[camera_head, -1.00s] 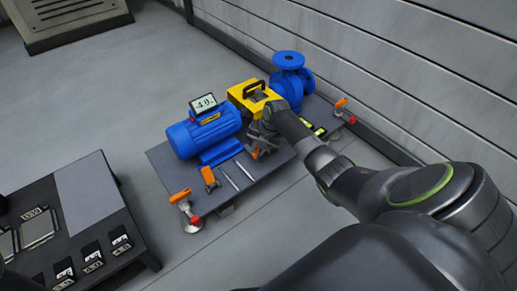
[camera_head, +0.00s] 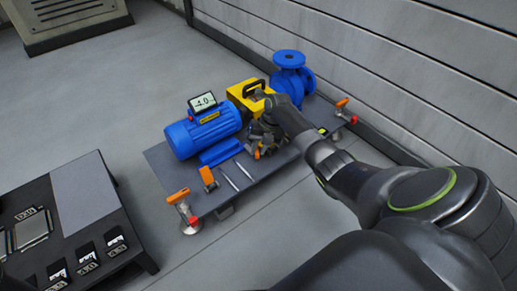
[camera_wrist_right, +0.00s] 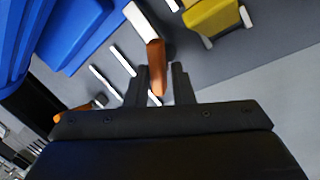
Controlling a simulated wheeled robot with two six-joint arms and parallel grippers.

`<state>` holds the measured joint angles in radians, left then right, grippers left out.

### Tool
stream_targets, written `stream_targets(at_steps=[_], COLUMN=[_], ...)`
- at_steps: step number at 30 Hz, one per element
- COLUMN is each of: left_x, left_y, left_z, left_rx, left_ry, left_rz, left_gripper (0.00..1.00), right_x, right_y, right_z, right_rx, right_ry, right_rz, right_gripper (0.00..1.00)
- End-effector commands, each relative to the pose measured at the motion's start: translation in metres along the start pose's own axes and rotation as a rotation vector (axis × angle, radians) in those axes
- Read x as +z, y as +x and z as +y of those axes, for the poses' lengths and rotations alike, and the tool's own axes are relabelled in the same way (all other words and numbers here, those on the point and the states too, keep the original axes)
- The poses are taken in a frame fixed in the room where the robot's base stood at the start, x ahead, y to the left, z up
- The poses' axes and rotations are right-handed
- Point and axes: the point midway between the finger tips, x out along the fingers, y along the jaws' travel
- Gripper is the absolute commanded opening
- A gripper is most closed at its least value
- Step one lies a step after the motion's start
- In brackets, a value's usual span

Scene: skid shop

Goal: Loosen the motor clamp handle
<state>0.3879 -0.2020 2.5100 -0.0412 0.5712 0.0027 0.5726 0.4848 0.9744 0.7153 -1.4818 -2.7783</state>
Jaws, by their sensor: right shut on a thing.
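The blue motor (camera_head: 203,133) lies on the grey skid plate (camera_head: 240,187), with a small display (camera_head: 202,103) on top. My right gripper (camera_head: 257,149) is low beside the motor's right end. In the right wrist view its two fingers (camera_wrist_right: 161,78) stand on either side of an orange clamp handle (camera_wrist_right: 156,62) with a white part at its far end, and are shut on it. The same orange handle (camera_head: 257,154) shows only partly in the head view, where the gripper hides most of it. My left gripper is not in view.
A yellow block (camera_head: 247,93) and a blue pump (camera_head: 291,76) stand behind the gripper. Other orange handles are at the plate's front left (camera_head: 178,196), front (camera_head: 208,177) and right end (camera_head: 342,102). Two thin rods (camera_head: 237,175) lie on the plate. A dark table (camera_head: 85,190) stands at left.

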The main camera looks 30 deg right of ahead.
Motion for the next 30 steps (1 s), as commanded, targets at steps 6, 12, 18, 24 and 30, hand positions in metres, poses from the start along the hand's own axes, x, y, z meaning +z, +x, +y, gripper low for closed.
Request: stream_targets(at_steps=[6, 12, 18, 24, 30], left_x=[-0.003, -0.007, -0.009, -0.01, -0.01], left_y=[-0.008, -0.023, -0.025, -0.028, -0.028], left_z=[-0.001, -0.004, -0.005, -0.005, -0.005], left_rx=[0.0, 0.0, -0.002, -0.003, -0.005], left_ry=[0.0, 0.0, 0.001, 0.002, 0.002], left_rz=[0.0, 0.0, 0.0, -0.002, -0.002], left_gripper=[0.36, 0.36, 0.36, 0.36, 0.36], right_x=[-0.004, -0.004, -0.004, -0.003, -0.002], right_y=[0.007, 0.007, 0.005, 0.007, 0.007], right_z=[0.006, 0.006, 0.007, 0.008, 0.005], right_rx=[0.016, 0.017, 0.019, 0.019, 0.015], right_ry=[-0.059, -0.214, -0.245, -0.245, -0.242], right_rz=[0.031, 0.078, 0.084, 0.079, 0.078], right_gripper=[0.02, 0.03, 0.0, 0.28, 0.44])
